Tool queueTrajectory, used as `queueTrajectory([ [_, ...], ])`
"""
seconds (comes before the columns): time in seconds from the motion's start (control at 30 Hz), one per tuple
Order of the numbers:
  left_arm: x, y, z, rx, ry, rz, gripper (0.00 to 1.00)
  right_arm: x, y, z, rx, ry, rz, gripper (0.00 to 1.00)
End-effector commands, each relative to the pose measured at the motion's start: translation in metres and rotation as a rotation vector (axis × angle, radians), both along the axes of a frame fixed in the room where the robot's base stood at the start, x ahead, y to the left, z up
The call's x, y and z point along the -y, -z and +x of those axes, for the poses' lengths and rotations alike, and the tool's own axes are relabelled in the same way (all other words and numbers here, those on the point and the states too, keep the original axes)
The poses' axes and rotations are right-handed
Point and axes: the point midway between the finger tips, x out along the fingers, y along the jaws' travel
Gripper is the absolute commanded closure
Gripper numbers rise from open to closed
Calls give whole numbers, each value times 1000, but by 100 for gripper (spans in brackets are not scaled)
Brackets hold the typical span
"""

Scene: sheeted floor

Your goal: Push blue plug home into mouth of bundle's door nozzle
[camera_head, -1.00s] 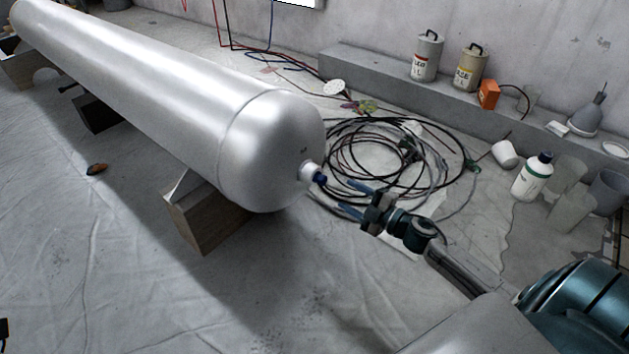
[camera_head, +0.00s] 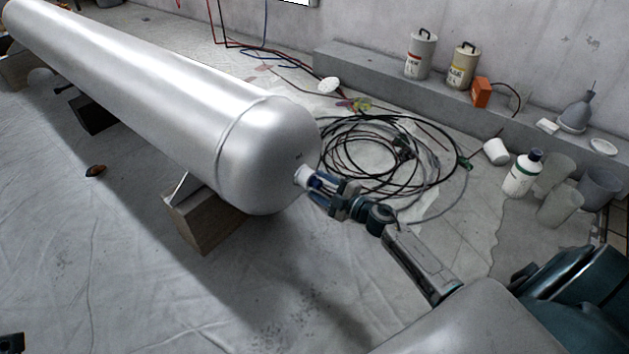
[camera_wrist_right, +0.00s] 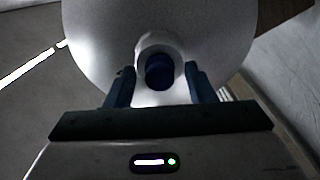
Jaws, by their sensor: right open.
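The bundle (camera_head: 150,95) is a long silvery cylinder with a domed end. A short white nozzle (camera_head: 303,174) sticks out of that end; it also shows in the right wrist view (camera_wrist_right: 144,50). The blue plug (camera_wrist_right: 159,72) sits at the nozzle's mouth, but how deep it is I cannot tell. In the head view the plug (camera_head: 315,184) is partly covered by my right gripper. My right gripper (camera_head: 318,190) is open, its two blue fingers on either side of the plug and nozzle mouth in the right wrist view (camera_wrist_right: 158,77). Contact is not clear.
Wooden blocks (camera_head: 205,218) hold the cylinder off the sheeted floor. Coiled black cables (camera_head: 345,150) lie behind my right gripper. A white bottle (camera_head: 521,175) and cups stand at the right; cans (camera_head: 420,55) stand on the ledge. The floor in front is open.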

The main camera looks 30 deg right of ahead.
Motion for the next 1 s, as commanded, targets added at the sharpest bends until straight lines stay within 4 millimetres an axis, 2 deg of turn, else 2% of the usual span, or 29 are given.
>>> queueTrajectory([
  [0.07,0,1,0,-3,0,1,64,0,0,0,0,0,0,53],
  [0.2,0,2,0,-6,1,1,64,0,0,0,0,0,0,80],
  [0.3,0,2,0,-7,1,2,64,0,0,0,0,0,0,96],
  [0.57,0,2,0,-6,1,1,64,1,0,-3,0,0,0,96],
  [1.0,0,-1,-1,8,1,1,64,8,0,-20,-1,0,0,96],
])
